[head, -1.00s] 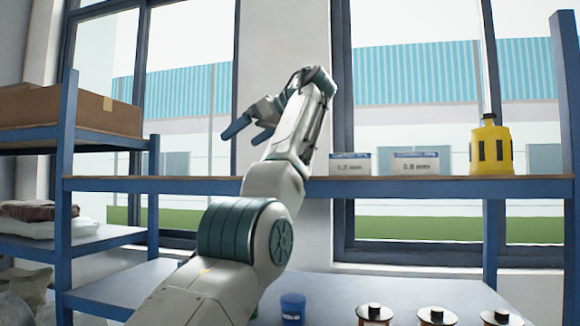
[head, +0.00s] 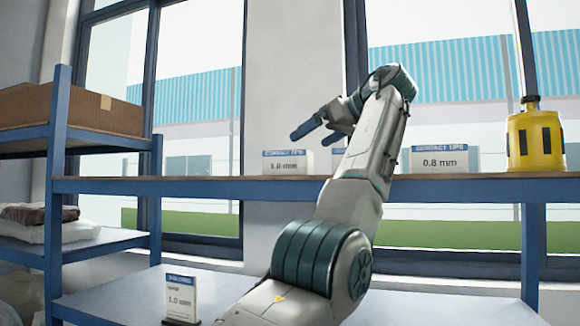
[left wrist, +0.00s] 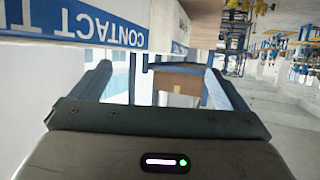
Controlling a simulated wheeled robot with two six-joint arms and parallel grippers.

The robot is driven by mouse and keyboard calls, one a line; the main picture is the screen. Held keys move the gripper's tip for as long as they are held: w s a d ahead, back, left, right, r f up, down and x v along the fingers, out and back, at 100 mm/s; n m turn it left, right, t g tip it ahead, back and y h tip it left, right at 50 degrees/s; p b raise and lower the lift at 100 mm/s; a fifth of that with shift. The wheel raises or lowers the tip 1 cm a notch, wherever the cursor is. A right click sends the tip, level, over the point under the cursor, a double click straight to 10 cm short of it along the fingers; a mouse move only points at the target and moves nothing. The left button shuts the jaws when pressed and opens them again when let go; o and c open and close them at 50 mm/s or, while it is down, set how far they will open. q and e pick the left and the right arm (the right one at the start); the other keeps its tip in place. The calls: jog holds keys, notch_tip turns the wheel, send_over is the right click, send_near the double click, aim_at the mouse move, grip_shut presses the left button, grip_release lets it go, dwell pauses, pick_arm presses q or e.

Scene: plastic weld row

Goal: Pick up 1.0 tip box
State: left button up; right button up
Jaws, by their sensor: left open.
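The 1.0 mm tip box (head: 284,165), white with a blue "CONTACT TIPS" band, stands on the upper shelf. My left gripper (head: 309,140) is open and empty, its fingers pointing left, appearing just above and right of this box in the head view. Whether they touch is not clear. The wrist view shows both open fingers (left wrist: 158,70) with nothing between them. A blue-banded box face (left wrist: 75,22) fills its upper left, upside down; its size print is not visible there. My right gripper is not in view.
A partly hidden box (head: 339,158) stands behind my arm, and a 0.8 mm box (head: 440,163) right of it. A yellow jug (head: 536,145) stands farther right. The upper shelf (head: 170,187) is bare left of the 1.0 mm box.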

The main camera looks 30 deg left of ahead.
aim_at(300, 161)
pick_arm(q)
jog(key=shift+s+a+f, duration=0.1)
jog(key=shift+s+a, duration=0.1)
jog(key=shift+a, duration=0.3)
jog(key=shift+a+f, duration=0.1)
jog(key=shift+a, duration=0.2)
jog(key=a, duration=0.1)
jog(key=w+a+f+p, duration=0.1)
jog(key=w+a, duration=0.1)
jog(key=shift+a+f, duration=0.3)
jog(key=shift+a, duration=0.1)
jog(key=shift+a+f, duration=0.15)
jog(key=shift+a, duration=0.25)
jog(key=shift+s+a, duration=0.15)
jog(key=shift+a, duration=0.05)
jog(key=shift+s, duration=0.15)
jog(key=shift+d, duration=0.1)
jog(key=shift+c, duration=1.2)
jog(key=shift+d, duration=0.1)
jog(key=c, duration=1.1)
jog(key=shift+c, duration=0.4)
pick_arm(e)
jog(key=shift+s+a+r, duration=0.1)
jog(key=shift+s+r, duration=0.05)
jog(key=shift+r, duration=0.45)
